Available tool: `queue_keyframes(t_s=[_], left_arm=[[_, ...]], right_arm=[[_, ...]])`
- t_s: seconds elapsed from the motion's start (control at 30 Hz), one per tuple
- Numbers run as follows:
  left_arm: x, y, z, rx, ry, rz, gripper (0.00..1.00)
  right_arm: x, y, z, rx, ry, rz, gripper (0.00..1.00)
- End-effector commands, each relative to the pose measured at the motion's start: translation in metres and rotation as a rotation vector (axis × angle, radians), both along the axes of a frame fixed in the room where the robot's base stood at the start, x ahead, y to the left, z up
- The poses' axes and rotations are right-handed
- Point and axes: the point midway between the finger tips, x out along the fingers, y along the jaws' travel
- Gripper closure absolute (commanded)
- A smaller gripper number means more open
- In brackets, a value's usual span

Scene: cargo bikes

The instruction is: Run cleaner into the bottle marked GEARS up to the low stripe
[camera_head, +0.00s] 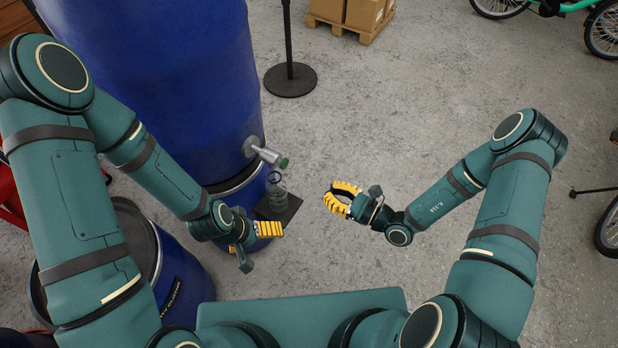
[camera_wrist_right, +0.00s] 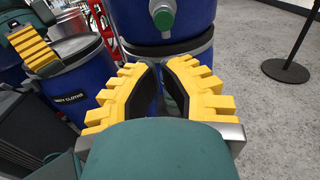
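A large blue drum (camera_head: 185,80) carries a metal tap (camera_head: 265,153) with a green end (camera_head: 283,162); the green end also shows in the right wrist view (camera_wrist_right: 163,19). Below the tap a grey-green bottle (camera_head: 277,197) stands upright on a dark plate (camera_head: 292,207). Its marking, stripe and fill level are too small to read. My right gripper (camera_head: 328,193) is open and empty, to the right of the bottle and apart from it. My left gripper (camera_head: 281,229) is just in front of the plate; its fingers overlap in view, so its opening cannot be judged.
A blue bin (camera_head: 182,275), lettered for cloths, stands at the lower left; it also shows in the right wrist view (camera_wrist_right: 85,88). A black post base (camera_head: 290,80) and a pallet with boxes (camera_head: 352,22) are farther back. The floor right of the drum is clear; bicycles stand at the right.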

Motion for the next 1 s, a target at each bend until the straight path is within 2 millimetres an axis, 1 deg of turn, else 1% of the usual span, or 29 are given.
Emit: queue_keyframes(t_s=[0.17,0.4,0.6,0.8,1.0], left_arm=[[0.001,0.000,-0.004,0.000,-0.002,0.001,0.03],[0.002,0.000,-0.011,0.001,-0.005,0.001,0.03],[0.004,0.000,-0.018,0.001,-0.008,0.002,0.03],[0.004,0.001,-0.021,0.002,-0.011,0.002,0.03],[0.005,0.001,-0.022,0.002,-0.011,0.002,0.03]], right_arm=[[0.015,0.023,-0.001,0.001,-0.002,0.006,1.00],[0.043,0.062,-0.001,0.001,-0.002,0.005,1.00],[0.063,0.089,-0.001,0.000,-0.001,0.004,1.00],[0.076,0.105,0.000,0.000,-0.001,0.003,1.00],[0.079,0.109,0.000,0.000,0.000,0.002,1.00]])
